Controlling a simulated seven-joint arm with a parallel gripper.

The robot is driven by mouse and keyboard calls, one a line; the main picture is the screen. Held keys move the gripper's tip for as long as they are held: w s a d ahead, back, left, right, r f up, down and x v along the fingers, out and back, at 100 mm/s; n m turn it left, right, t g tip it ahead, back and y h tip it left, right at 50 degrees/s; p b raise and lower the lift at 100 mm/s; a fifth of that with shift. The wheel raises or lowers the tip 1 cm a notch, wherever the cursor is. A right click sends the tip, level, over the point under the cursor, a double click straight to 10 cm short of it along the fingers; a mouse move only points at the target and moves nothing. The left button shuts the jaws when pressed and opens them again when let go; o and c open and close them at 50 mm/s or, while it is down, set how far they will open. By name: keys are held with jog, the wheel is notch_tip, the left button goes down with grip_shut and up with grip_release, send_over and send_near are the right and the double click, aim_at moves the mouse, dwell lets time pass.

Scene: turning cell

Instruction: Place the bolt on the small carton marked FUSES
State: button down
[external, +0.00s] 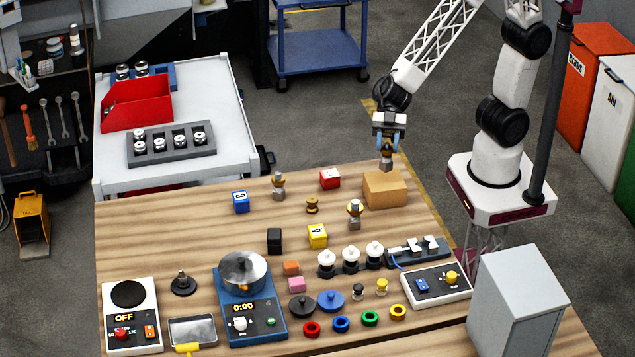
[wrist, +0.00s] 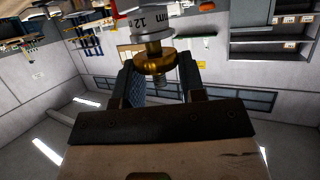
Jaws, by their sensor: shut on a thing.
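My gripper (external: 388,146) is at the far right of the wooden table, pointing down over a small brown carton (external: 385,190). It is shut on the bolt (external: 386,164), a piece with a brass part and a grey block at its lower end. In the wrist view the brass part of the bolt (wrist: 155,62) sits between the two dark fingers, and its grey end carries the print "12 mm". The grey end is at the carton's top; I cannot tell whether it touches. No FUSES marking is readable on the carton.
Similar grey-and-brass pieces (external: 279,187) (external: 354,214) stand nearby, with a brass spool (external: 312,205). Red (external: 330,179), blue (external: 241,202) and yellow (external: 318,236) cubes are to the left. The table front is crowded with a pot (external: 242,270) and switch boxes (external: 430,286).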

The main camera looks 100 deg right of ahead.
aim_at(387, 154)
dwell(0.3)
jog(key=shift+f, duration=1.75)
jog(key=shift+f, duration=0.15)
jog(key=c, duration=0.7)
grip_release()
jog(key=v, duration=1.2)
jog(key=shift+r, duration=0.25)
jog(key=shift+w, duration=0.1)
